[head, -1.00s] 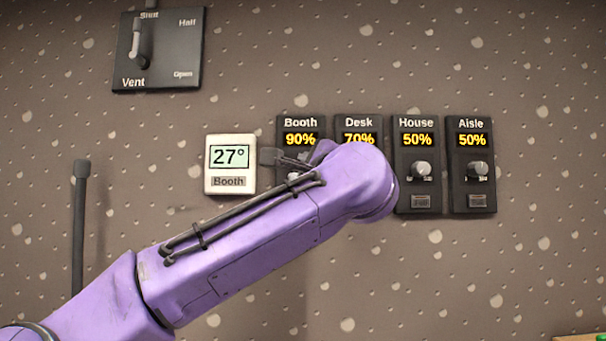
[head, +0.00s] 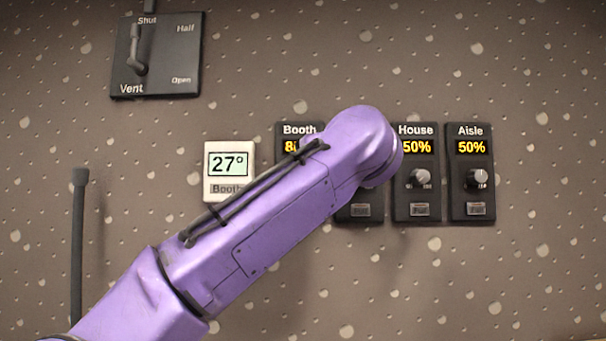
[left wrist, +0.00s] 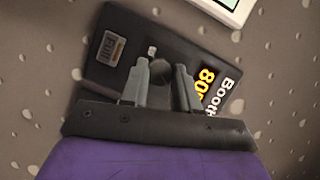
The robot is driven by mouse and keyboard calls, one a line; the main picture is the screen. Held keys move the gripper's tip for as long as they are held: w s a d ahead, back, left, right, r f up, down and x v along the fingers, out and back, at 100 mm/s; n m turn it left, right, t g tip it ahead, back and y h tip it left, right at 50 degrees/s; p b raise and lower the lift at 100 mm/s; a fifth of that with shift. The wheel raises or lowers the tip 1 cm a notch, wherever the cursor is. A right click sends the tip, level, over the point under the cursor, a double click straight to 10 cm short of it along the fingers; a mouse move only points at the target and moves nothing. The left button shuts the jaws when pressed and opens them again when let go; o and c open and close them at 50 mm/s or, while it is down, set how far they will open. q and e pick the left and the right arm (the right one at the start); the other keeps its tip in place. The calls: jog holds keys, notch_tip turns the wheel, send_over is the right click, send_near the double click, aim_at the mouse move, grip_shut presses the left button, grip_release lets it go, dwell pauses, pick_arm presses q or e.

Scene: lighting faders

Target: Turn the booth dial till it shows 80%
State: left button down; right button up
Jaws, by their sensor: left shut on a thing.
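The booth panel (head: 284,130) is a black plate on the wall; in the head view my purple left arm covers most of it. Its yellow display (head: 290,146) shows an 8 there, with the rest hidden. In the left wrist view the panel (left wrist: 120,40) appears tilted, and its display (left wrist: 207,80) reads 80, with the end cut off by a finger. My left gripper (left wrist: 162,67) has its two grey fingers on either side of the dark booth dial (left wrist: 158,72), shut on it. My right gripper is in neither view.
The house panel (head: 416,196) and aisle panel (head: 470,197) both show 50%. The desk panel (head: 360,212) is mostly behind my arm. A white thermostat (head: 229,163) reading 27° is left of the booth panel. A vent lever plate (head: 175,60) is at upper left.

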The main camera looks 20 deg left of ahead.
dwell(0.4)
pick_arm(q)
jog(key=c, duration=0.8)
grip_release()
jog(key=shift+c, duration=0.2)
jog(key=shift+s, duration=0.1)
jog(key=b+v, duration=0.2)
jog(key=v, duration=0.8)
jog(key=shift+s+d+r, duration=0.1)
jog(key=shift+s, duration=0.05)
